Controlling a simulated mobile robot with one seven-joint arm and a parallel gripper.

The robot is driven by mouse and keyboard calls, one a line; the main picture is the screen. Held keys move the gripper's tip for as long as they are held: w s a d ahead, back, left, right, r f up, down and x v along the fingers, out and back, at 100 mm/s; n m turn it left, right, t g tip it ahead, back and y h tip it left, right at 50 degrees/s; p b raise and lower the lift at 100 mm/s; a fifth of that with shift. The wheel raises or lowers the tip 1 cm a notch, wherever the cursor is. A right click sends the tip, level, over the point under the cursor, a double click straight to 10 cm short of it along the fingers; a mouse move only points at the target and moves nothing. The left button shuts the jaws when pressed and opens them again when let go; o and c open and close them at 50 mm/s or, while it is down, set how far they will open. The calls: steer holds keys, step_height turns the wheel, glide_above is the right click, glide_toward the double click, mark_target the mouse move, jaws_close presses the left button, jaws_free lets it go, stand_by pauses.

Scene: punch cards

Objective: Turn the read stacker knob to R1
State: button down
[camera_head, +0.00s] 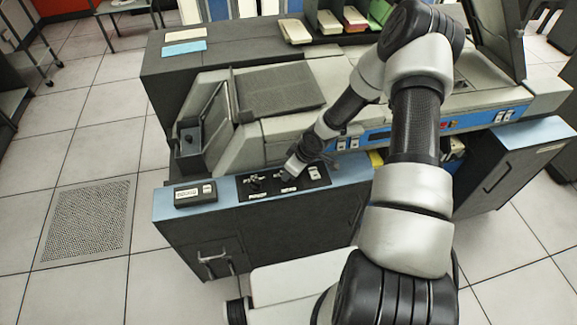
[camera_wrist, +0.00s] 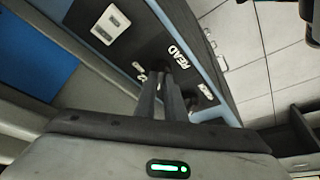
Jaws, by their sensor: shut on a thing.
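The read stacker knob sits on the black panel (camera_head: 316,184) at the front of the machine, beside the white READ label (camera_wrist: 180,57). My gripper (camera_head: 290,174) reaches down to this panel from the upper right. In the wrist view my gripper (camera_wrist: 165,78) has its two fingers close together around the knob, shut on it. The fingers hide most of the knob and some position marks, so I cannot read where it points. A second dark knob (camera_head: 255,186) stands on the panel to the left of my gripper and is free.
A white switch plate (camera_head: 314,173) lies right of my gripper on the panel. A small black box with a white label (camera_head: 195,194) stands on the blue ledge to the left. The grey machine housing (camera_head: 285,130) rises just behind. Tiled floor is clear at left.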

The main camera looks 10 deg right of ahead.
stand_by(0.4)
steer(key=c, duration=1.8)
jaws_free()
steer(key=shift+c, duration=0.2)
steer(key=p+v, duration=0.3)
steer(key=v, duration=1.4)
steer(key=shift+d+r, duration=0.15)
steer(key=shift+d, duration=0.05)
steer(key=shift+s, duration=0.1)
